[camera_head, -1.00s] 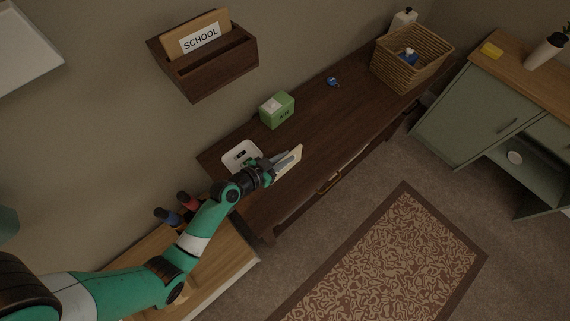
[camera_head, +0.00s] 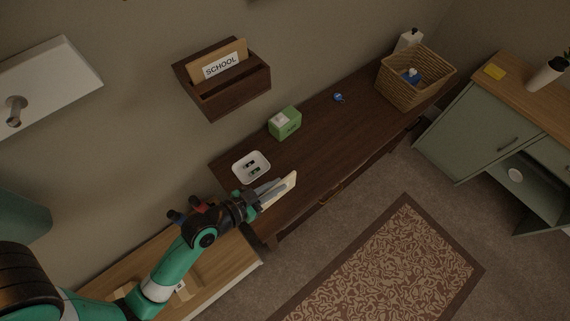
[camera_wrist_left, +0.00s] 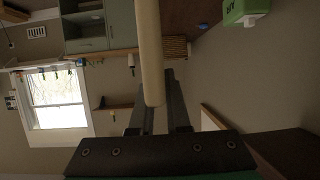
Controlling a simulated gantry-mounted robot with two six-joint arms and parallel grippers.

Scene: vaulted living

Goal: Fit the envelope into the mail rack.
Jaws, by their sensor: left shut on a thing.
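The wooden mail rack (camera_head: 232,97) hangs on the wall at the upper middle of the head view. A tan card labelled SCHOOL stands in its back slot; the front slot looks empty. My left gripper (camera_head: 266,192) is shut on the cream envelope (camera_head: 284,190) above the front edge of the dark table, below the rack. In the left wrist view the envelope (camera_wrist_left: 150,50) shows edge-on as a pale strip between the fingers (camera_wrist_left: 158,108). My right gripper is not in view.
On the dark table (camera_head: 318,149) are a white tray (camera_head: 251,167) with small items, a green tissue box (camera_head: 285,123), a small blue object (camera_head: 338,97) and a wicker basket (camera_head: 416,78). A white wall unit (camera_head: 50,88) is at left. Wall below the rack is clear.

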